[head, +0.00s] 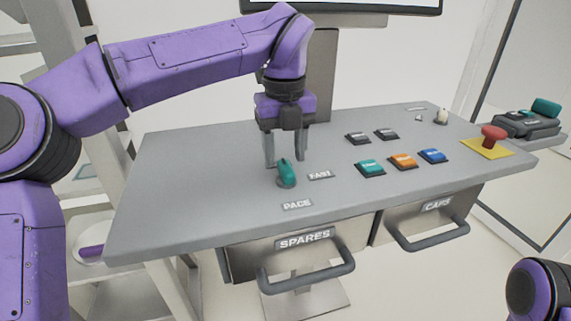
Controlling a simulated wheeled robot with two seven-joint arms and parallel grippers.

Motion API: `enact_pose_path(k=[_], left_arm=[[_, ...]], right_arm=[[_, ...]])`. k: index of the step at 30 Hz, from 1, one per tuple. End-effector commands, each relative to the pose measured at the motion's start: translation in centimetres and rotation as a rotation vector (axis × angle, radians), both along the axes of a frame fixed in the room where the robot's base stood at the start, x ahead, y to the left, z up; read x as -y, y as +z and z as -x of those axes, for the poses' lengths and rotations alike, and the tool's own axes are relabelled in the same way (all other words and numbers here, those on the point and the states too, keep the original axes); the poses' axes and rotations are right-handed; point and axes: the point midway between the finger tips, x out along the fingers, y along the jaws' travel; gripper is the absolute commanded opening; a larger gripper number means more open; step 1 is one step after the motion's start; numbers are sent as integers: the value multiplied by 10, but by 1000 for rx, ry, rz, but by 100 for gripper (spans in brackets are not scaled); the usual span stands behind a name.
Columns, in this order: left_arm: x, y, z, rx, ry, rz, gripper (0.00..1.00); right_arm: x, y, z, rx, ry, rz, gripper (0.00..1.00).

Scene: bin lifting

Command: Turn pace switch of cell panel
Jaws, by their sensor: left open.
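The cell panel (200,195) is a grey sloped console top across the middle of the head view. The pace switch (285,173) is a teal rotary knob on it, with a "PACE" label (297,205) in front and a "FAST" label (320,175) to its right. My left gripper (284,162) points down over the knob with its fingers open, one on each side of the knob in the picture. I cannot tell whether a finger touches it. Of my right arm only a part shows at the lower right; its gripper is out of view.
Teal (369,167), orange (402,161) and blue (433,156) buttons lie right of the knob. A red emergency button (493,135) sits at the right end. Drawers marked "SPARES" (290,255) and "CAPS" (425,218) hang below. A monitor (340,6) stands behind.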

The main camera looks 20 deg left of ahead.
Motion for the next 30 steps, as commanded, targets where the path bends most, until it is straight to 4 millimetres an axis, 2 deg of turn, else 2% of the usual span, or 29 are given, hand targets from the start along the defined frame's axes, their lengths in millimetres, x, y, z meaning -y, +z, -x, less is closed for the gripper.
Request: enact_pose_path(k=[1,5,14,18,19,30], left_arm=[[-1,-11,-1,-5,1,0,51],[0,-25,-2,-3,1,-1,51],[0,-28,-2,-3,1,-1,51],[0,-28,-2,-2,1,-1,6],[0,-28,-2,-2,1,-1,0],[-1,-26,-2,-2,-43,-2,0]], right_arm=[[0,-3,-1,2,0,0,0],[0,-4,-1,2,0,0,0],[0,-3,-1,2,0,0,0],[0,-4,-1,2,0,0,0],[0,-4,-1,2,0,0,0],[0,3,-1,2,0,0,0]])
